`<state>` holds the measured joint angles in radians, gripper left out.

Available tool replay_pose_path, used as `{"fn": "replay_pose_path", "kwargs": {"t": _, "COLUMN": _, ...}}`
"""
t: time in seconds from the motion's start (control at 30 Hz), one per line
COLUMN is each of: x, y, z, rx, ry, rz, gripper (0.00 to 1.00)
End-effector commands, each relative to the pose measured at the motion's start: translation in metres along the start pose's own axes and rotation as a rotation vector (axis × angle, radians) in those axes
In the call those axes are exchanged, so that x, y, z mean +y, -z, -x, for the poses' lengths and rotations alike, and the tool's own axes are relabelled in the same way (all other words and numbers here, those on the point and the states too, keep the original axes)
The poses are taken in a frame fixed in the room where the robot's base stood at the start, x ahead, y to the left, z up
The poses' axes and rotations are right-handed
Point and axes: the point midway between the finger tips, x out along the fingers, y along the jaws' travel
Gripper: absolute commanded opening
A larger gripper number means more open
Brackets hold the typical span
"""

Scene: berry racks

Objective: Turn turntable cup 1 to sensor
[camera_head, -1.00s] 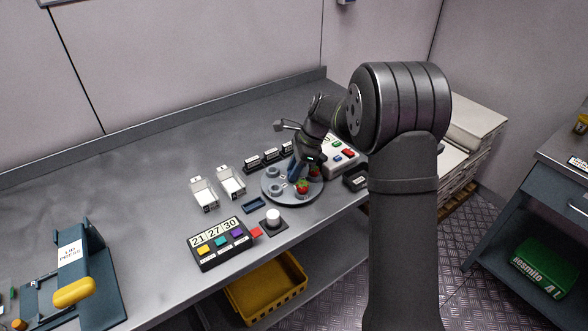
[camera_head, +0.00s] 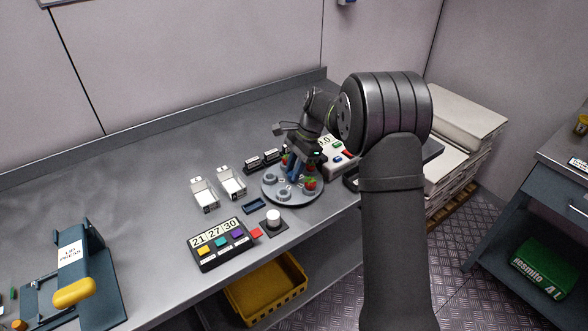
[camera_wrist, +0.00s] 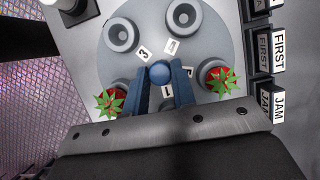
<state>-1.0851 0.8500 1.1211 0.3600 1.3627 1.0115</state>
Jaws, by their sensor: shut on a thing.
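The turntable (camera_head: 300,200) is a grey disc on the bench, with several cups around a blue centre knob (camera_wrist: 160,72). Two cups hold strawberries (camera_wrist: 110,101) (camera_wrist: 221,81); two cups (camera_wrist: 121,34) (camera_wrist: 184,17) are empty. In the wrist view the label 1 (camera_wrist: 167,89) lies between my fingers, on the strawberry side, and labels 3 (camera_wrist: 144,53) and 4 (camera_wrist: 172,46) face the empty cups. Another label is partly hidden by a finger. My gripper (camera_head: 292,177) points down at the disc's middle, its blue fingers shut on the knob. I cannot tell which device is the sensor.
A black block with a white cylinder (camera_head: 273,218) stands in front of the turntable. A panel with coloured keys (camera_head: 221,243) is front left, and white holders (camera_head: 231,182) are left. Black labelled blocks (camera_head: 262,160) stand behind. A white button box (camera_head: 338,162) is right.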

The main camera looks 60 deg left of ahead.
Motion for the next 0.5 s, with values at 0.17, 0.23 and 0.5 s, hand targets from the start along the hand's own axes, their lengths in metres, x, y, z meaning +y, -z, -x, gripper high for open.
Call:
{"fn": "replay_pose_path", "kwargs": {"t": 0.17, "x": -0.0006, "y": -0.0001, "z": 0.0005, "rx": 0.001, "ry": -0.008, "rz": 0.025, "gripper": 0.0}}
{"fn": "replay_pose_path", "kwargs": {"t": 0.23, "x": -0.0007, "y": -0.0001, "z": 0.0006, "rx": 0.001, "ry": -0.01, "rz": 0.029, "gripper": 0.0}}
{"fn": "replay_pose_path", "kwargs": {"t": 0.5, "x": -0.0007, "y": -0.0001, "z": 0.0007, "rx": 0.001, "ry": -0.012, "rz": 0.034, "gripper": 0.0}}
